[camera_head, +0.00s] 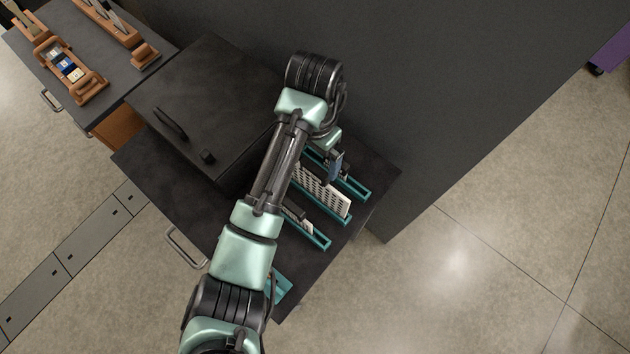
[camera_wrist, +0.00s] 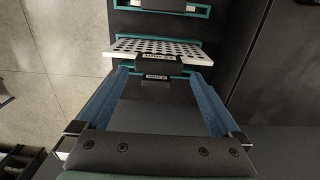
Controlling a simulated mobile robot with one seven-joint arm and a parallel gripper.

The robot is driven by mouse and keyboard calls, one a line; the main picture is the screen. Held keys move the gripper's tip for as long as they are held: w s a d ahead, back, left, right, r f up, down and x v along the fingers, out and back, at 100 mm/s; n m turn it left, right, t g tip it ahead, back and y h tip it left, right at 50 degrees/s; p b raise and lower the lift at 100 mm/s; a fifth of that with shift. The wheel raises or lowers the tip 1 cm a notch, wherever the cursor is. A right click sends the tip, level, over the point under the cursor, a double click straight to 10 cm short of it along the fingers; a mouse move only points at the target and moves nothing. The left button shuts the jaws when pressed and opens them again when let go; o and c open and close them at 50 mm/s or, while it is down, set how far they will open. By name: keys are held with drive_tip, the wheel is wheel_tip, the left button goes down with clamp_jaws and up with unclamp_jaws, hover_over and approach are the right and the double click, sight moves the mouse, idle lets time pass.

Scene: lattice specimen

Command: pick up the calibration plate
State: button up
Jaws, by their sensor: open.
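A white plate with a grid of holes (camera_head: 325,192), which I take for the calibration plate, stands in a teal slotted holder (camera_head: 341,219) on the dark worktop. In the wrist view the plate (camera_wrist: 187,50) lies across the upper middle, with a dark labelled block (camera_wrist: 157,62) at its centre. My gripper (camera_wrist: 157,73) is open, its blue fingers apart on either side of the dark block, with nothing held. I cannot tell how far above it they are. In the head view my gripper (camera_head: 335,166) is near the plate, and my arm hides part of the holders.
Other teal holders stand alongside, one in front (camera_head: 318,241) and one behind (camera_head: 355,189). A black box (camera_head: 205,100) with a handle stands to the left. A dark wall (camera_head: 440,90) rises behind. A far-left table holds wooden racks (camera_head: 72,70).

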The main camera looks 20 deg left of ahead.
sight(315, 167)
wheel_tip(315, 167, down, 5)
drive_tip(key=shift+s+p, duration=0.1)
drive_tip(key=shift+p, duration=0.8)
drive_tip(key=shift+c, duration=0.3)
clamp_jaws()
